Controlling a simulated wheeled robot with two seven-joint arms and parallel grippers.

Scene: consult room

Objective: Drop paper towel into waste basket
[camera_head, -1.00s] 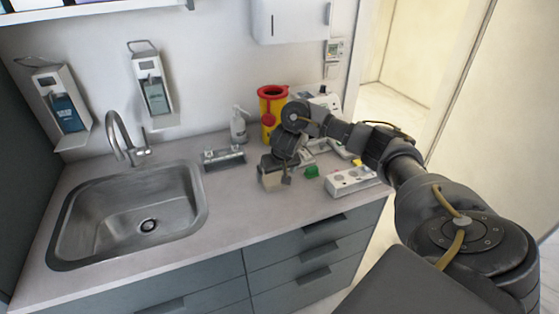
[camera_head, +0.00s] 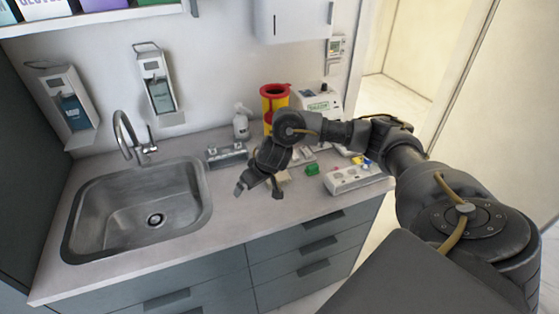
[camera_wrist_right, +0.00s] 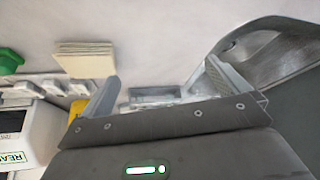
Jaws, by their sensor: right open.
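A small flat beige stack, which looks like the folded paper towel (camera_wrist_right: 85,58), lies on the counter in the right wrist view. In the head view the paper towel (camera_head: 286,179) is mostly hidden behind my right gripper (camera_head: 259,192). In the right wrist view the right gripper (camera_wrist_right: 162,75) is open with nothing between its fingers. The paper towel lies outside the left finger, apart from it. My left gripper is not in view. I see no waste basket that I can make out.
A steel sink (camera_head: 135,220) is left of my gripper. Behind stand a soap pump bottle (camera_head: 241,122), a yellow container with a red rim (camera_head: 274,97) and a small metal holder (camera_head: 227,156).

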